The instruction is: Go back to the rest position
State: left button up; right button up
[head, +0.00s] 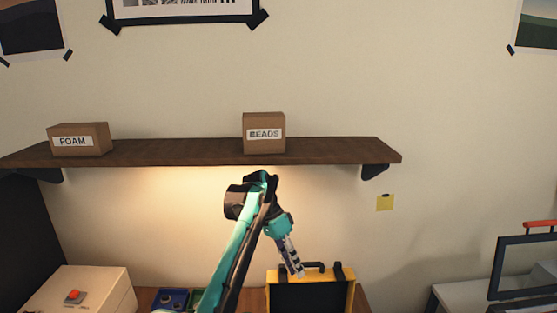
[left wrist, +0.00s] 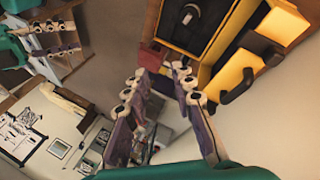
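My left gripper (head: 297,271) hangs fingers down in the head view, just in front of the open yellow case (head: 350,290). In the left wrist view its two fingers (left wrist: 160,75) are apart with nothing between them. The case (left wrist: 283,22) fills the upper right there, with a dark lining and a round ringed part (left wrist: 190,13) in it. My right gripper (left wrist: 73,35) shows at the upper left of the left wrist view, with its fingers apart and empty. It is not in the head view.
A wall shelf (head: 200,151) holds a FOAM box (head: 80,140) and a BEADS box (head: 264,133), above and behind my left arm. A pale box with a red button (head: 85,290) and a blue tray (head: 170,299) stand at lower left. A grey stand (head: 525,268) is at right.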

pick_arm(q)
jog(key=s+a+f+n+t+y+b, duration=0.1)
jog(key=s+a+f+n+t+b, duration=0.2)
jog(key=s+a, duration=0.3)
jog(key=s+a+f+n+t+y+b, duration=0.1)
jog(key=s+a+f+n+t+b, duration=0.25)
jog(key=s+a, duration=0.3)
jog(key=s+a+f+n+t+y+b, duration=0.1)
jog(key=s+a+f+n+t+b, duration=0.1)
jog(key=s+f, duration=0.5)
jog(key=s+a+f+n+t+y+b, duration=0.1)
jog(key=s+a+f+n+t+b, duration=0.1)
jog(key=s+a+f, duration=0.5)
notch_tip(320, 180, down, 3)
jog(key=shift+s+a+r+n+y+b, duration=0.1)
jog(key=shift+s+a+n+y+b, duration=0.2)
jog(key=shift+s+n+b, duration=0.45)
pick_arm(e)
notch_tip(320, 180, down, 13)
jog(key=shift+s, duration=0.15)
pick_arm(q)
jog(key=shift+w, duration=0.25)
